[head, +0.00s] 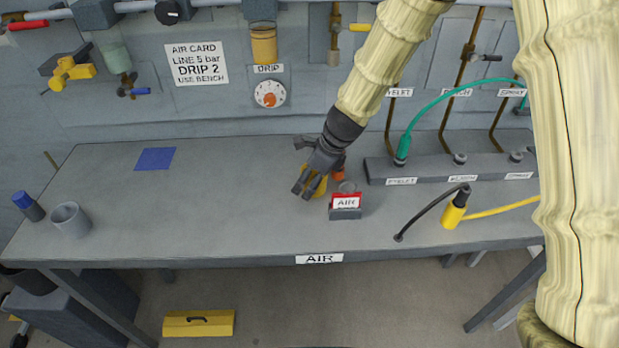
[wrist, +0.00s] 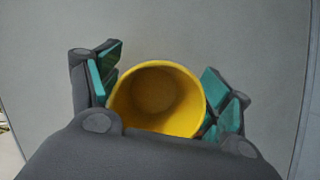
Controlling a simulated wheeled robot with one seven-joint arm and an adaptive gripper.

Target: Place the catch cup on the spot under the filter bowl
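A yellow cup (head: 318,187), the likely catch cup, is partly hidden behind my gripper's fingers over the bench. In the wrist view its open mouth (wrist: 156,98) faces the camera. My gripper (head: 307,183) has its teal pads against both sides of the cup; I cannot tell whether the cup touches the bench. A greenish bowl (head: 115,56) hangs on the wall at left, and an amber bowl (head: 264,45) hangs above a DRIP label. A blue square (head: 155,158) lies bare on the bench at back left, below and right of the greenish bowl.
A grey cup (head: 71,220) and a blue-capped bottle (head: 29,206) stand at the bench's left end. A red AIR card block (head: 346,205) is just right of my gripper. A manifold (head: 440,168) and hoses occupy the right. The bench (head: 215,195) is clear between gripper and blue square.

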